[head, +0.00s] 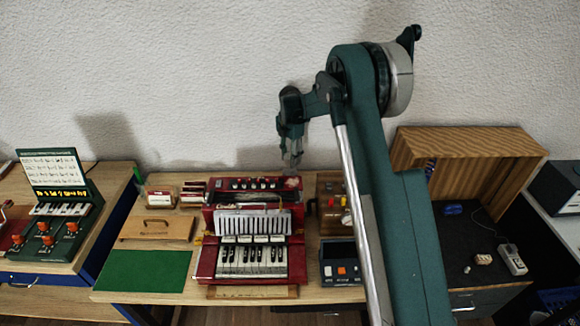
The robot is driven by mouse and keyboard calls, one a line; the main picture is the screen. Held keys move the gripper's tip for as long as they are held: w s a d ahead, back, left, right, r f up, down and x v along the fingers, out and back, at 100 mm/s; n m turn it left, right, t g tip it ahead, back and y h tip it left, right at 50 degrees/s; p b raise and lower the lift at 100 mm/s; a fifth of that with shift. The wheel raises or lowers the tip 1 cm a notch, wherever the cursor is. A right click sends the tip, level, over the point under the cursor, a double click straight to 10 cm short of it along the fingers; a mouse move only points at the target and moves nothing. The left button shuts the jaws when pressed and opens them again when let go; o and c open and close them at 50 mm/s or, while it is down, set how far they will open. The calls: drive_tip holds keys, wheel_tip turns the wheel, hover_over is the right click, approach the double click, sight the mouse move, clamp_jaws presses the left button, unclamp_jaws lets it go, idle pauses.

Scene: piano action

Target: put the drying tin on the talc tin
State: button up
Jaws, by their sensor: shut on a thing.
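My gripper (292,163) points down above the back right part of a red piano-action unit (212,262), in the middle of the table. It is shut on a small, pale thing at its fingertips, too small and blurred to identify as the drying tin. A small pale and reddish patch (291,184) shows just below the fingertips, at the unit's top right corner; I cannot tell whether it is a tin. I cannot make out the talc tin with certainty. My arm covers part of the table to the right.
Small red-and-white boxes (161,196) stand at the back left, behind a wooden case (157,228) and a green mat (143,270). A dark device (341,262) sits right of the red unit. An open wooden cabinet (470,165) stands at the far right.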

sight(290, 171)
drive_tip(key=shift+f, duration=2.25)
drive_tip(key=shift+f, duration=0.15)
drive_tip(key=o, duration=0.9)
wheel_tip(290, 171, up, 12)
drive_tip(key=shift+r+p, duration=0.2)
drive_tip(key=shift+p, duration=0.1)
